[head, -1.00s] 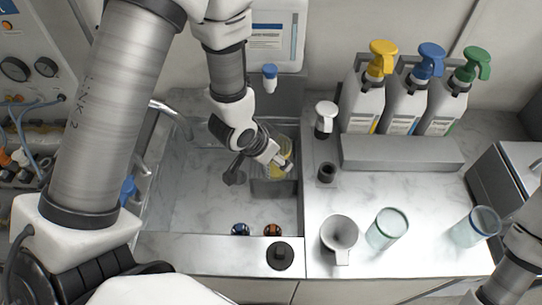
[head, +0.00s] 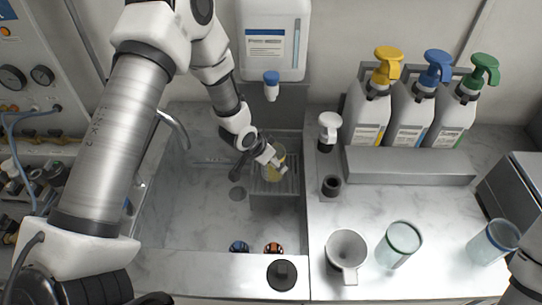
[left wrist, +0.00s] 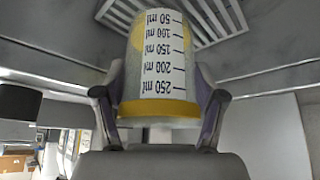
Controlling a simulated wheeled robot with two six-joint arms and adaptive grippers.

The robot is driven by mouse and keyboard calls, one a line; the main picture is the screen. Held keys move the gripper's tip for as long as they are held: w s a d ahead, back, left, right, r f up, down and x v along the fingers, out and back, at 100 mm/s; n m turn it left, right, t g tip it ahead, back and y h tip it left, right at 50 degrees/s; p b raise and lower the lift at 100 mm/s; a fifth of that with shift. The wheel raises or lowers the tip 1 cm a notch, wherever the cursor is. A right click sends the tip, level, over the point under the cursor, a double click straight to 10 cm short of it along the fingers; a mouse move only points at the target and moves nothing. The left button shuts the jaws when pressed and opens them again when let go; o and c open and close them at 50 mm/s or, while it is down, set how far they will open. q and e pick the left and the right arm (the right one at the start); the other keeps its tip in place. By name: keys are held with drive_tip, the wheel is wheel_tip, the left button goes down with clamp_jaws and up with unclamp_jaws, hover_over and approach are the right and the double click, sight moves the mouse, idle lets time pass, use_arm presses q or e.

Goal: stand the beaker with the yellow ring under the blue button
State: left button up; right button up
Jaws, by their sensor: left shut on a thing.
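The clear beaker with the yellow ring (head: 271,175) is in my left gripper (head: 270,158), over the slotted drip tray (head: 288,186) at the sink's right side. In the left wrist view, the two fingers close on both sides of the beaker (left wrist: 160,60), near its yellow ring and printed scale. The blue button (head: 271,77) tops a white tap below the wall canister. The beaker is roughly below that tap in the head view. I cannot tell whether its base touches the tray. My right gripper is out of view.
A green-ringed beaker (head: 399,243) and a blue-ringed beaker (head: 492,243) stand on the right counter. A grey funnel-like cup (head: 347,252) is near them. Pump bottles with yellow (head: 369,110), blue and green heads stand behind. A curved faucet (head: 174,128) is left of the sink.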

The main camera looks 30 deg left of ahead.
use_arm(q)
drive_tip(key=w+a, duration=0.1)
drive_tip(key=w+p, duration=0.1)
drive_tip(key=w, duration=0.1)
drive_tip(key=shift+a, duration=0.35)
wheel_tip(320, 180, down, 3)
drive_tip(key=shift+a+f+p, duration=0.1)
drive_tip(key=shift+f+p, duration=0.05)
drive_tip(key=shift+p, duration=0.45)
drive_tip(key=shift+w+f, duration=0.1)
drive_tip(key=shift+f, duration=0.2)
drive_tip(key=o, duration=1.3)
drive_tip(key=shift+o, duration=0.2)
drive_tip(key=shift+r, duration=0.1)
drive_tip(key=v, duration=1.2)
drive_tip(key=shift+b, duration=0.45)
